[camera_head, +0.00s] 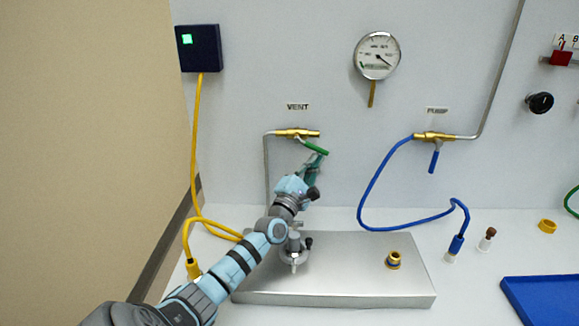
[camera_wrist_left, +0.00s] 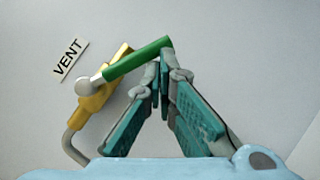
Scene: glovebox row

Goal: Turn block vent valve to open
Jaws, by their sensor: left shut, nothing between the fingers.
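The vent valve (camera_head: 291,132) is a brass body on the wall under a VENT label (camera_head: 298,106). Its green handle (camera_head: 314,147) slopes down to the right, not in line with the body. In the left wrist view the valve body (camera_wrist_left: 92,98) is at left and the green handle (camera_wrist_left: 138,59) runs to the fingertips. My left gripper (camera_head: 320,157) is shut and empty, its tips (camera_wrist_left: 165,58) at the handle's free end. They look to be touching it or very close. My right gripper is in neither view.
A metal block (camera_head: 350,290) with a grey fitting (camera_head: 294,252) and a brass port (camera_head: 394,260) lies below. The pump valve (camera_head: 433,136) with a blue handle is to the right. A gauge (camera_head: 377,55) hangs above. A blue tray (camera_head: 540,295) is at lower right.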

